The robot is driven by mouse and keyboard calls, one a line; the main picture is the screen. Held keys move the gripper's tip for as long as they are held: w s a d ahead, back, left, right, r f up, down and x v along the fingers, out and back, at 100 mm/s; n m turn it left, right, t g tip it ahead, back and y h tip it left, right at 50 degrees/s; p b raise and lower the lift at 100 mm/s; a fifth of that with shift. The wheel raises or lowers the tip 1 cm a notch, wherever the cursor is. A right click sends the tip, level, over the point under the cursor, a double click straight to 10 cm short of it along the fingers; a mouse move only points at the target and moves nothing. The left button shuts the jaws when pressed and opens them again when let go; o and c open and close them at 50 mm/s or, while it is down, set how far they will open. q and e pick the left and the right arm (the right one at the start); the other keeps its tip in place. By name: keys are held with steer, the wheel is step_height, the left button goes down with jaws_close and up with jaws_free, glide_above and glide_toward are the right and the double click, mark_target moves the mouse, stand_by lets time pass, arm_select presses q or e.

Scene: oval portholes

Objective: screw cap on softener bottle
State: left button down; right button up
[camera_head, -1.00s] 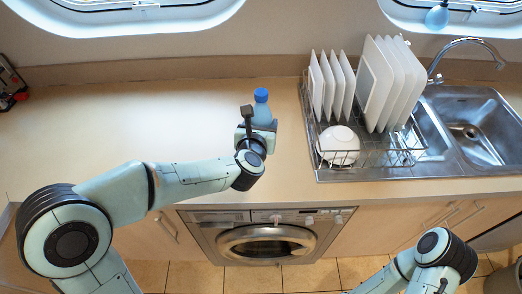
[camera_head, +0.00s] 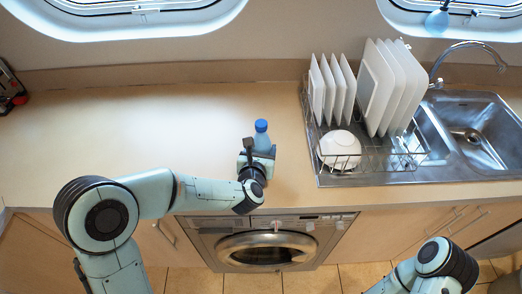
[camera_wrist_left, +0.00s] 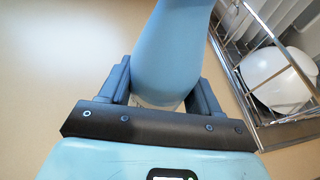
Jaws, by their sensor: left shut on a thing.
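The softener bottle (camera_head: 262,143) is light blue and upright, near the front of the counter in the head view. A darker blue cap (camera_head: 261,125) sits at its top; how tight it is cannot be told. My left gripper (camera_head: 257,159) is shut on the bottle from the front. In the left wrist view the bottle (camera_wrist_left: 170,48) rises between the two fingers of the left gripper (camera_wrist_left: 160,88), and its top is out of frame. My right arm shows at the bottom right of the head view, but its gripper is out of view.
A wire dish rack (camera_head: 377,163) with white plates (camera_head: 376,88) and a white bowl (camera_head: 340,149) stands right of the bottle. A metal sink (camera_head: 478,135) is further right. The counter (camera_head: 130,125) left of the bottle is clear. A washing machine (camera_head: 265,248) is below.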

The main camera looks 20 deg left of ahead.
stand_by(0.3)
arm_select(q)
steer(key=shift+f, duration=0.1)
steer(key=shift+c, duration=1.1)
jaws_free()
steer(key=shift+f, duration=0.1)
arm_select(e)
steer(key=shift+s+f, duration=0.1)
steer(key=shift+f, duration=0.1)
arm_select(q)
steer(key=shift+s+r, duration=0.3)
steer(key=b+v, duration=0.1)
steer(key=v, duration=1)
steer(key=shift+s+b, duration=0.2)
steer(key=shift+b, duration=0.15)
arm_select(e)
steer(key=shift+s+f, duration=0.4)
steer(key=shift+f, duration=0.4)
